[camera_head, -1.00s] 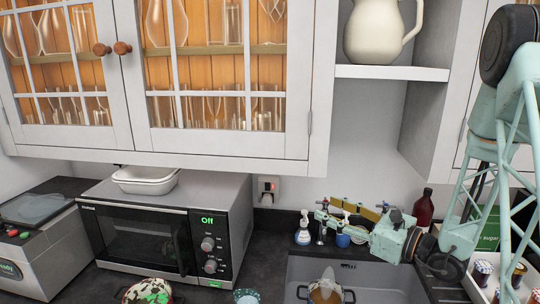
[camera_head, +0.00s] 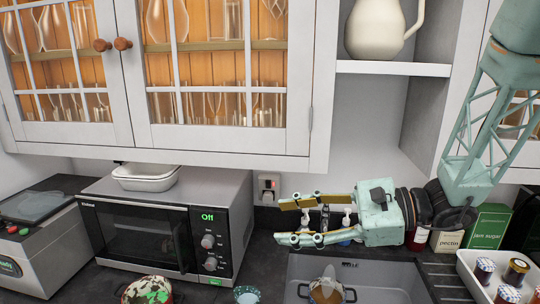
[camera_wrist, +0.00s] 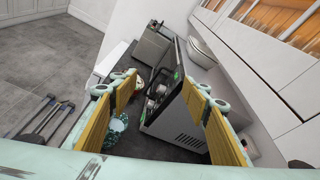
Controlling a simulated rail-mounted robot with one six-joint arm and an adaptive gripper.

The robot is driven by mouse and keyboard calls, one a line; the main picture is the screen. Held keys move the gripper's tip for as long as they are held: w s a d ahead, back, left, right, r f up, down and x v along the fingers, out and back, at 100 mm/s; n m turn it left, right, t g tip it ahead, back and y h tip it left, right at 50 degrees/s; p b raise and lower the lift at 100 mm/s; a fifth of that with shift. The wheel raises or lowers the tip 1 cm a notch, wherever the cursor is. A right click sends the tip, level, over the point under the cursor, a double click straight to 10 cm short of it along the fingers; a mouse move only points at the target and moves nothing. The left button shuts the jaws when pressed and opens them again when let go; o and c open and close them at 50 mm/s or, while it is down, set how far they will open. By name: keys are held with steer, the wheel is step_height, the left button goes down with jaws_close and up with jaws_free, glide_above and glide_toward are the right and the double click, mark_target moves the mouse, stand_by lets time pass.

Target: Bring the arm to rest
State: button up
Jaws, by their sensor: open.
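My gripper (camera_head: 283,221) is open and empty. In the head view it lies level above the back of the sink, its fingers pointing left toward the microwave (camera_head: 140,235). The fingers stand apart from the microwave and touch nothing that I can see. In the wrist view the yellow-padded fingers of my gripper (camera_wrist: 158,118) spread wide, with the microwave (camera_wrist: 180,115) beyond and between them. My arm comes down from the upper right in the head view.
The glazed cabinet (camera_head: 215,149) hangs above, doors shut, with glassware inside. A cream jug (camera_head: 375,30) stands on the open shelf. The sink (camera_head: 385,277) lies below my gripper. A white tray of jars (camera_head: 468,275) and boxes (camera_head: 490,225) are at right.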

steer(key=s+f+n+g+h+b, duration=0.15)
steer(key=s+n+g+h, duration=0.55)
steer(key=s, duration=1.5)
steer(key=s+d+r+n+t+h+b, duration=0.1)
steer(key=s+d+n+t+h, duration=0.2)
steer(key=d, duration=0.5)
steer(key=s+d+r+n+t+h+b, duration=0.1)
steer(key=s+d+n+t+h, duration=0.3)
steer(key=d+n, duration=0.2)
steer(key=shift+s+d+r+h, duration=0.15)
steer(key=shift+s+d+h, duration=0.2)
steer(key=shift+d, duration=0.9)
